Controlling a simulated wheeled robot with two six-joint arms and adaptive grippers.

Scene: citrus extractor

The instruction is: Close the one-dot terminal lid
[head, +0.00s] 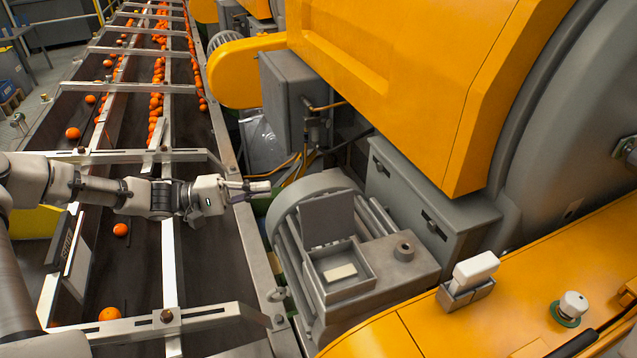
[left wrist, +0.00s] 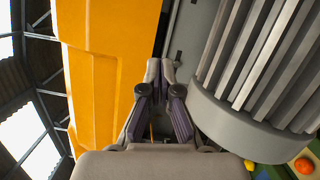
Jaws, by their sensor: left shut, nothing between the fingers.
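A grey terminal box (head: 361,285) sits on top of the finned motor, open at the top, with a pale block inside. Its flat square lid (head: 326,219) stands raised at the far edge of the box. No dot marking can be made out on it. My left gripper (head: 266,187) is shut and empty, up and to the left of the lid and apart from it. In the left wrist view its fingers (left wrist: 160,70) meet, with nothing between them. The lid cannot be made out in that view. My right gripper is not in view.
The motor's ribbed housing (left wrist: 252,62) fills the upper right of the left wrist view, close to the fingers. A conveyor with oranges (head: 120,230) lies under my left arm. A grey cabinet (head: 430,200) and a large yellow housing (head: 400,70) stand behind the box.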

